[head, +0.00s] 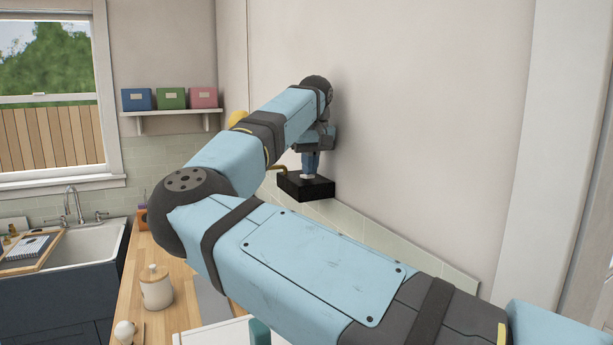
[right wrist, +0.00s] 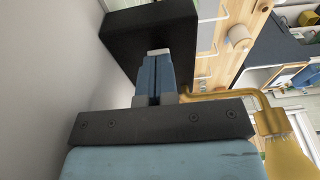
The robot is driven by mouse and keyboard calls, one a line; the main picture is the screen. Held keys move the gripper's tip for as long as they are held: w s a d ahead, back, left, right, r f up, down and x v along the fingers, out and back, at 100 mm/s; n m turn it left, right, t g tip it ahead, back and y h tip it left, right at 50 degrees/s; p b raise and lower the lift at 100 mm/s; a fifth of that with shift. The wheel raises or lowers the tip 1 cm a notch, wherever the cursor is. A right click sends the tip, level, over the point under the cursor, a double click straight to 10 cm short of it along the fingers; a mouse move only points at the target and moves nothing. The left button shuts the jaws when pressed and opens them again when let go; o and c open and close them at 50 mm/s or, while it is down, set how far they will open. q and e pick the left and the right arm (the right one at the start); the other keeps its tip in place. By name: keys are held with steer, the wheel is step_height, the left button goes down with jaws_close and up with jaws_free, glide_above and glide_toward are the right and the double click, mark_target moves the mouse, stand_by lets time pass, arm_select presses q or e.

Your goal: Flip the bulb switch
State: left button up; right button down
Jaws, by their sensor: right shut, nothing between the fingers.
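A black box (head: 305,187) is mounted on the wall, with a brass arm and a yellow lamp shade (head: 237,119) beside it. I take this for the bulb's fixture. My right gripper (head: 307,176) points down at the box, its fingers shut and empty. In the right wrist view, the fingertips (right wrist: 158,52) are at the edge of the black box (right wrist: 150,40); I cannot tell whether they touch it. The yellow shade (right wrist: 288,158) hangs to the right there. My left gripper is not in view.
My right arm crosses much of the head view. Below are a wooden counter (head: 181,312) with a lidded jar (head: 156,290) and a sink (head: 92,243). A shelf (head: 170,112) with blue, green and pink boxes hangs at the back. The wall beside the gripper is bare.

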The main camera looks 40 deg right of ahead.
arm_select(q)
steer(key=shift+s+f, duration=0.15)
arm_select(e)
steer(key=shift+f, duration=0.15)
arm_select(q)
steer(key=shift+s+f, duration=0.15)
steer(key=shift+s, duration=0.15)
arm_select(e)
steer(key=shift+r+p, duration=0.9)
steer(key=shift+r, duration=0.55)
step_height(320, 180, up, 2)
steer(key=shift+p, duration=0.65)
steer(key=shift+r, duration=0.95)
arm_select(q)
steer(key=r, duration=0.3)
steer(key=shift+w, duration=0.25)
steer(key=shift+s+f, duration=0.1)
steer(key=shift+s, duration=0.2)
